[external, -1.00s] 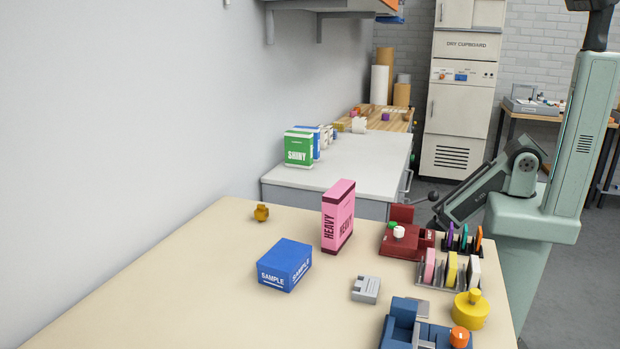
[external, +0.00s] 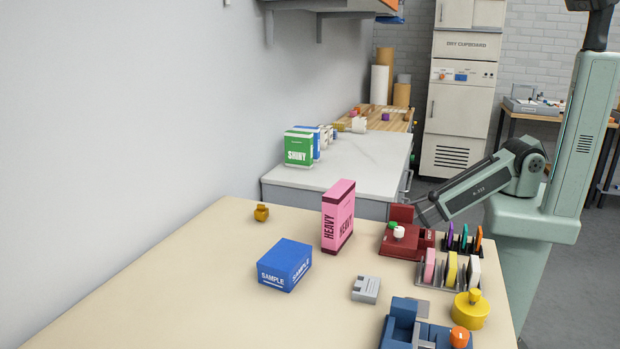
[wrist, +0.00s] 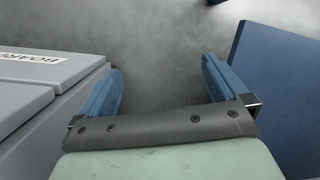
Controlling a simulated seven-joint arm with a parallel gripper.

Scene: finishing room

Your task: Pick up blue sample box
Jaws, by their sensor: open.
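The blue sample box (external: 285,265) lies on the beige table, left of its middle, with white "SAMPLE" lettering on its front side. My gripper is hidden in the external view behind the far right of the table, where my arm reaches left and down from its column. In the wrist view my gripper (wrist: 161,88) shows two blue fingers held wide apart with nothing between them. The blue sample box cannot be made out in the wrist view.
A pink "HEAVY" box (external: 338,216) stands upright just behind the sample box. The table's left front is clear.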

